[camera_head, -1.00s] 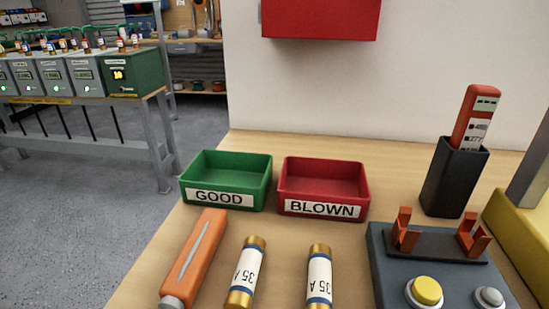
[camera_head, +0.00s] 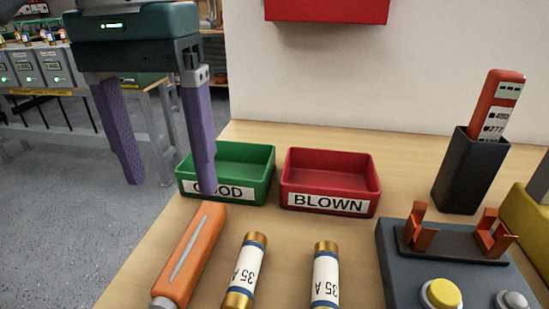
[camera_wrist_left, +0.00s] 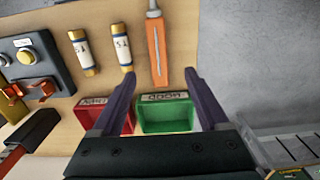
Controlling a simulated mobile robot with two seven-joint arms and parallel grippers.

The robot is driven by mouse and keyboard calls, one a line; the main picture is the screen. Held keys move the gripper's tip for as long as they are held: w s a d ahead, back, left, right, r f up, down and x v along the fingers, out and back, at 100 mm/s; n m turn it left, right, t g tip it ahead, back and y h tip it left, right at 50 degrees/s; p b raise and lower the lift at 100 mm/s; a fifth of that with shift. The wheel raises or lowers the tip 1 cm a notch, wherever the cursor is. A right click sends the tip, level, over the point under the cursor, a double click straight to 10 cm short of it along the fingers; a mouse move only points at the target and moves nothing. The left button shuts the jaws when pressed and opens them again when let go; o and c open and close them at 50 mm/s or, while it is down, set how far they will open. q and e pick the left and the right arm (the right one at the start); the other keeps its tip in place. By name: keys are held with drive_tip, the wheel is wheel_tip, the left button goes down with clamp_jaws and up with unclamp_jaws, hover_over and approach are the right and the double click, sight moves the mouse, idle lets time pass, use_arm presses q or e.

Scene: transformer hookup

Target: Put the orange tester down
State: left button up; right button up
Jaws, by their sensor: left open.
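The orange tester (camera_head: 190,256), a long bar with a grey stripe, lies on the table at the front left, left of two fuses. It also shows in the left wrist view (camera_wrist_left: 157,52), lying on the table with nothing holding it. My left gripper (camera_head: 170,183) is open and empty, its purple fingers pointing down. One finger is in front of the green GOOD bin (camera_head: 247,160), the other out over the floor side. In the left wrist view the spread fingers (camera_wrist_left: 159,77) frame the green bin, with the tester beyond their tips. My right gripper is not in view.
Two 35 A fuses (camera_head: 246,272) (camera_head: 325,274) lie right of the tester. A red BLOWN bin (camera_head: 330,170) stands beside the green one. A black holder (camera_head: 470,172) with a red-orange meter (camera_head: 502,105) stands behind a grey test box (camera_head: 400,270). A red wall box hangs above.

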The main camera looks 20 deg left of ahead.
sight(191, 243)
use_arm(q)
wheel_tip(191, 243, down, 4)
drive_tip(key=shift+s+r, duration=0.1)
drive_tip(key=f, duration=0.5)
drive_tip(key=shift+d+f, duration=0.2)
drive_tip(key=shift+f, duration=0.15)
clamp_jaws()
idle(0.4)
